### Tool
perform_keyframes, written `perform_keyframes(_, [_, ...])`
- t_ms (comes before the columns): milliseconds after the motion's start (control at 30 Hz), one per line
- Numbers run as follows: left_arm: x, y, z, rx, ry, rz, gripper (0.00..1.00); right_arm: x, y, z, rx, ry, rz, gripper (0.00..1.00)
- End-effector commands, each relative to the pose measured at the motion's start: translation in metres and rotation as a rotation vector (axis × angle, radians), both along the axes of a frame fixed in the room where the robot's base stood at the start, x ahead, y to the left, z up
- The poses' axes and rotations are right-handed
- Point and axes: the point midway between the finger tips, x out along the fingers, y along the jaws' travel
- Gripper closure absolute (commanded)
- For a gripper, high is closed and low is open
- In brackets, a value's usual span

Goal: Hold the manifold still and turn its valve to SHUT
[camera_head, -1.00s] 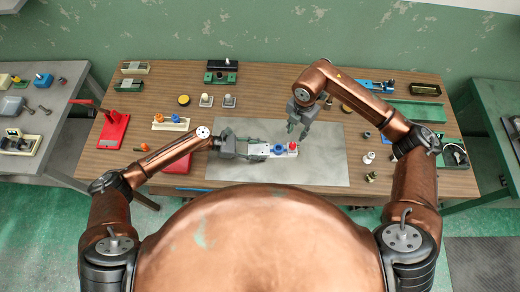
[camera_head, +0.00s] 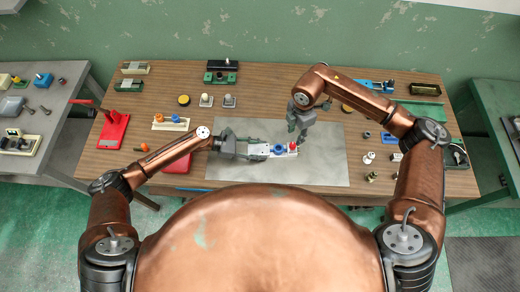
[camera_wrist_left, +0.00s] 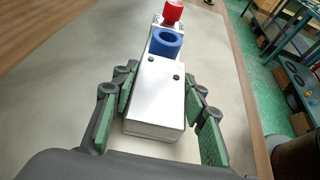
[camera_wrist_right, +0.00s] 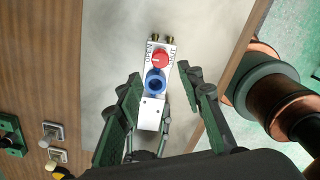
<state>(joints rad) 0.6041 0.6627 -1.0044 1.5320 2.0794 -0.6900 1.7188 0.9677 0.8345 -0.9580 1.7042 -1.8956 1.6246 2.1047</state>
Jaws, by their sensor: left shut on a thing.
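The manifold is a white block (camera_head: 258,151) on the grey mat, with a blue ring (camera_wrist_right: 155,82) and a red valve knob (camera_wrist_right: 160,59). Brass fittings show at its far end in the right wrist view. OPEN is printed left of the knob and SHUT right of it in that view; I cannot tell the knob's exact setting. My left gripper (camera_wrist_left: 160,88) is shut on the manifold's plain end, one finger along each side. My right gripper (camera_wrist_right: 160,78) is open above the knob end, with its fingers apart and no contact visible.
The grey mat (camera_head: 325,170) is mostly clear around the manifold. A red base (camera_head: 113,130) and a cream rack (camera_head: 170,124) stand to the left. Small loose parts (camera_head: 368,158) lie to the right. A green tray (camera_head: 420,111) is at the right, partly behind my right arm.

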Motion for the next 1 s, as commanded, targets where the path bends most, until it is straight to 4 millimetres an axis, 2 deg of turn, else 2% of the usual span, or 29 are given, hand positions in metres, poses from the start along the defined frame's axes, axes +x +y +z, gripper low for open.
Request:
perform_keyframes(300, [0.0,0.001,0.0,0.001,0.0,0.001,0.89,-0.001,0.0,-0.046,-0.001,0.002,0.001,0.65])
perform_keyframes(500, [0.0,0.001,0.0,0.001,0.0,0.001,0.89,-0.001,0.0,-0.07,-0.001,0.002,0.003,0.65])
perform_keyframes(700, [0.0,0.001,0.0,0.001,0.0,0.001,0.89,0.0,0.0,-0.082,0.0,0.001,0.003,0.65])
perform_keyframes(1000, [0.0,0.001,0.0,0.001,0.0,0.001,0.89,0.0,0.0,-0.085,-0.001,0.0,0.003,0.65])
